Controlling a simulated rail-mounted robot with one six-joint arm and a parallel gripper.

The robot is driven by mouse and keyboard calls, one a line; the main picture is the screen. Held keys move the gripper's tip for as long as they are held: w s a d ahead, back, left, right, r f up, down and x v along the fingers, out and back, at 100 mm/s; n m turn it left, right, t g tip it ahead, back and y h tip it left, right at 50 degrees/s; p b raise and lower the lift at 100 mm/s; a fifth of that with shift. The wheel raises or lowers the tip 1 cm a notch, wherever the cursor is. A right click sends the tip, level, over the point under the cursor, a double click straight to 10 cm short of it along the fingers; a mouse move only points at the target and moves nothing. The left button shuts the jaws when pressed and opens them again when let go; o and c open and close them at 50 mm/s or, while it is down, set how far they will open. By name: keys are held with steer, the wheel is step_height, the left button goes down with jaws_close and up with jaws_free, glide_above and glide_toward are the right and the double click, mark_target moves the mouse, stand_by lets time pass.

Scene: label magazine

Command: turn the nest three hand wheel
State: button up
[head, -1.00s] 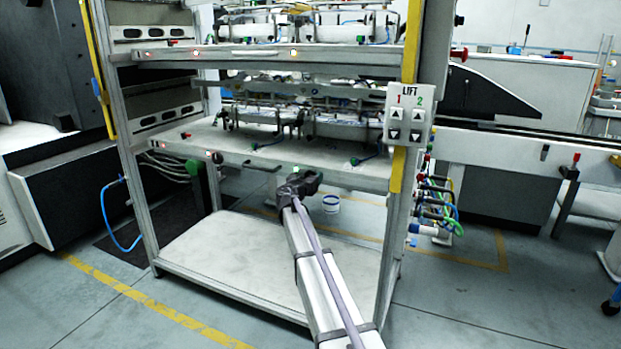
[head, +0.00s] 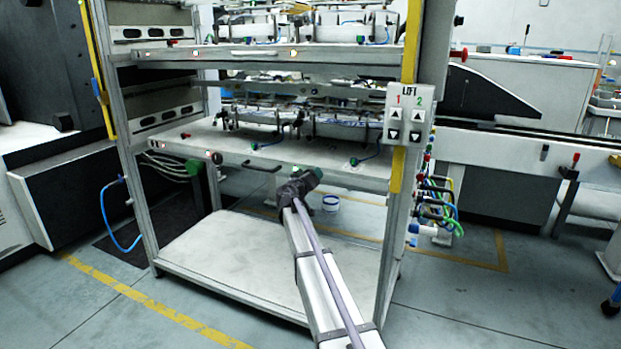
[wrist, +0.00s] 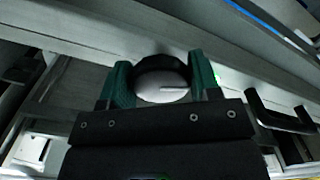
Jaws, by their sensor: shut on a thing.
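The hand wheel (wrist: 162,63) shows in the wrist view as a round black rim with a pale grey face. It sits between the two green fingers of my gripper (wrist: 162,92), which is shut on it from both sides. The lower part of the wheel is hidden behind the dark gripper body. In the head view my gripper (head: 315,175) is at the front edge of the lower shelf (head: 225,148), right of centre. The wheel cannot be made out there, and I cannot read any nest number.
A black bar handle (head: 262,166) is on the shelf front left of my gripper; it also shows in the wrist view (wrist: 280,115). A lift control panel (head: 408,115) hangs on the right post.

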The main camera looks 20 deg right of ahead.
steer(key=shift+n, duration=0.6)
steer(key=o, duration=0.9)
steer(key=v, duration=1)
steer(key=shift+s+a, duration=0.25)
steer(key=shift+a, duration=0.1)
steer(key=shift+n, duration=0.3)
